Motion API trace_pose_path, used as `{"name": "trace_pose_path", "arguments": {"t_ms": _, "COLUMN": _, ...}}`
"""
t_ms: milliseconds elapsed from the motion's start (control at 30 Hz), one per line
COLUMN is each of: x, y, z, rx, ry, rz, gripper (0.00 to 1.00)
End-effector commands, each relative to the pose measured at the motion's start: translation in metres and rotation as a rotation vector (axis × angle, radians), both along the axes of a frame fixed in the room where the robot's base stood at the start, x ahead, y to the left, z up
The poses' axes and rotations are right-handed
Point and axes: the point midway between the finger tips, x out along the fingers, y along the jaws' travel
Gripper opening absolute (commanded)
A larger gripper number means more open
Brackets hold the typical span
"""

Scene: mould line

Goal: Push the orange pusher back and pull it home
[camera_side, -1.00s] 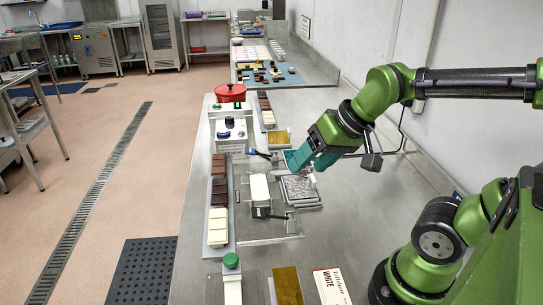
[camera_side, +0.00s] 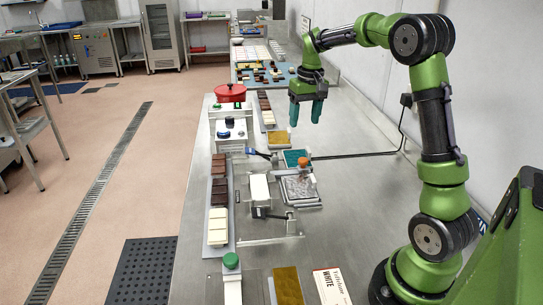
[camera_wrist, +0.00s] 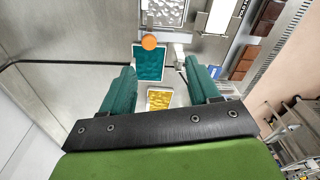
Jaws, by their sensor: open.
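The orange pusher (camera_side: 302,163) stands as a small orange knob at the back edge of the grey mould plate (camera_side: 300,190), in front of a teal tray (camera_side: 293,158). In the wrist view the knob shows as an orange disc (camera_wrist: 149,42), beside the teal tray (camera_wrist: 149,66) and near the mould plate. My gripper (camera_side: 306,118) hangs above the bench, farther back than the pusher, with its teal fingers pointing down. In the wrist view the fingers (camera_wrist: 160,82) are well apart and nothing is between them.
A yellow tray (camera_side: 280,138) lies behind the teal one. Left of the mould are a white block (camera_side: 259,187), blue-black levers and a rack of chocolate bars (camera_side: 218,195). A control box (camera_side: 230,132) and red pot (camera_side: 230,92) stand farther back. The bench right of the mould is mostly clear.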

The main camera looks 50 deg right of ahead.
Motion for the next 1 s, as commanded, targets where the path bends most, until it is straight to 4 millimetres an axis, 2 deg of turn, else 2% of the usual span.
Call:
{"name": "trace_pose_path", "arguments": {"t_ms": 33, "x": 0.007, "y": -0.018, "z": -0.005, "rx": -0.002, "ry": 0.030, "rz": 0.007, "gripper": 0.61}}
{"name": "trace_pose_path", "arguments": {"t_ms": 133, "x": 0.015, "y": -0.034, "z": -0.002, "rx": -0.008, "ry": 0.061, "rz": 0.043, "gripper": 0.61}}
{"name": "trace_pose_path", "arguments": {"t_ms": 267, "x": 0.017, "y": -0.036, "z": 0.016, "rx": -0.014, "ry": 0.069, "rz": 0.100, "gripper": 0.61}}
{"name": "trace_pose_path", "arguments": {"t_ms": 433, "x": 0.014, "y": -0.032, "z": 0.003, "rx": 0.002, "ry": 0.081, "rz": 0.124, "gripper": 0.61}}
{"name": "trace_pose_path", "arguments": {"t_ms": 567, "x": 0.014, "y": -0.032, "z": -0.019, "rx": 0.002, "ry": 0.081, "rz": 0.124, "gripper": 0.61}}
{"name": "trace_pose_path", "arguments": {"t_ms": 1000, "x": 0.014, "y": -0.032, "z": -0.114, "rx": 0.002, "ry": 0.081, "rz": 0.122, "gripper": 0.61}}
